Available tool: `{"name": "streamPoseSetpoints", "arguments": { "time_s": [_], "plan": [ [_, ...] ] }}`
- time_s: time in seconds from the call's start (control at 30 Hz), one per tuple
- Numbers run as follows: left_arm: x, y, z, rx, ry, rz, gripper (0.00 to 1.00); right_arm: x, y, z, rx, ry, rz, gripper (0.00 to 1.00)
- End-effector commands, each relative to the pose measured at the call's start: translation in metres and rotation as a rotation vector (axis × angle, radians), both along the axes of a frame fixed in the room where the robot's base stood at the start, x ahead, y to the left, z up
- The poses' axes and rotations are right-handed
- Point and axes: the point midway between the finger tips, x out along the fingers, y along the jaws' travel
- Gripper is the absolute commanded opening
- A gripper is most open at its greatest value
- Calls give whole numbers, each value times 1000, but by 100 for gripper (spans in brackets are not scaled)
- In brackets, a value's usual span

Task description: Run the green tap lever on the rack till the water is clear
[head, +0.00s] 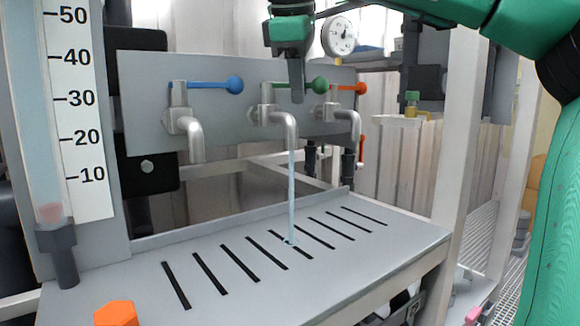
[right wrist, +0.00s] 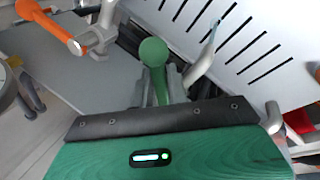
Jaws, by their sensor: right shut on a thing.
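The green tap lever (head: 318,84) is the middle one of three on the grey tap panel (head: 140,118). My right gripper (head: 296,88) is at this lever from above, shut on it; the lever's round knob also shows in the right wrist view (right wrist: 153,52) between the fingers. A pale bluish stream of water (head: 291,190) runs from the middle spout (head: 284,122) onto the slotted drain tray (head: 140,275). The stream looks nearly clear with a slight tint. My left gripper is not in view.
The blue lever (head: 210,85) is left of the green one and the orange lever (head: 350,88) right of it. A round gauge (head: 339,37) is behind. A scaled tube (head: 45,130) stands at left, and an orange hexagonal knob (head: 116,313) is at the front.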

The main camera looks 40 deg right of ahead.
Motion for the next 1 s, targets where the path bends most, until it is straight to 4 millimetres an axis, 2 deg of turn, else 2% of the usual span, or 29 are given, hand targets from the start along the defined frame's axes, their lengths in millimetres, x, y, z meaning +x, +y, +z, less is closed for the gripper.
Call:
{"name": "streamPoseSetpoints", "arguments": {
  "time_s": [0.03, 0.2, 0.37, 0.6, 0.77, 1.0],
  "plan": [
    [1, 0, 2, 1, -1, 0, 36, 1, -3, -6, 6, 21, 55, 0],
    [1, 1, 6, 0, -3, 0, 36, 5, -8, -7, 5, 22, 189, 0],
    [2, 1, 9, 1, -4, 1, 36, 7, -10, -7, 6, 24, 252, 0],
    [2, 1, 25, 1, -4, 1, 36, 17, -18, -5, 9, 22, 496, 0],
    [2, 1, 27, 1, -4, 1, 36, 20, -20, -7, 6, 22, 571, 0],
    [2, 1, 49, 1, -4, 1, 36, 30, -24, -3, 10, 22, 780, 0]
  ]
}}
